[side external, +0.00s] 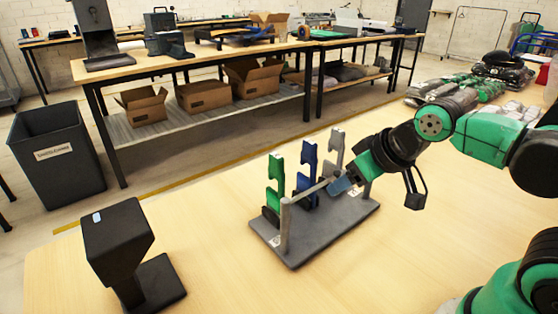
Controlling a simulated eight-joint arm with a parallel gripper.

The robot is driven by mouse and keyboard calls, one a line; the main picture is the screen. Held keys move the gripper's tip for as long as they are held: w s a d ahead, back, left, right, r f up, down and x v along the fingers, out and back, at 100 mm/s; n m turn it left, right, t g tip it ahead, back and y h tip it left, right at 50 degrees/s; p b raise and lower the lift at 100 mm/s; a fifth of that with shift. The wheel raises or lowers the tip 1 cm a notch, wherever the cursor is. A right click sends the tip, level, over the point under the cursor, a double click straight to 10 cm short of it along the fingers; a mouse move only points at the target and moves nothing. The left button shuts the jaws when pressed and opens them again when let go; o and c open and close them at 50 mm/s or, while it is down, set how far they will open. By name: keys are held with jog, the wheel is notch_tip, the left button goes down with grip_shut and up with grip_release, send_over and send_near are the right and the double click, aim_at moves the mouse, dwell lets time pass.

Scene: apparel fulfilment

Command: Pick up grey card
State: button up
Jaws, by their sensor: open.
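A grey rack (325,236) stands on the light wooden table, with upright posts and a thin bar across its front. It holds three upright cut-out pieces in a row: green (275,185), blue (308,166) and the grey card (336,148) at the right end. My gripper (349,182) is open and reaches in from the right, low at the rack's right side. Its fingertips are in front of the lower part of the grey card and partly hide it. I cannot tell whether they touch it.
A black stand with a tilted box-shaped head (118,240) is at the table's front left. The table between it and the rack is clear. Behind are a black bin (58,160) and a workbench (230,55) with cardboard boxes (204,95) on its lower shelf.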

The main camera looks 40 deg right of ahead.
jog(key=shift+o, duration=0.4)
jog(key=g, duration=0.7)
send_near(338, 129)
jog(key=f, duration=0.5)
jog(key=shift+s+a, duration=0.1)
jog(key=shift+a, duration=0.25)
jog(key=shift+d+f, duration=0.3)
jog(key=shift+f, duration=2.7)
grip_shut()
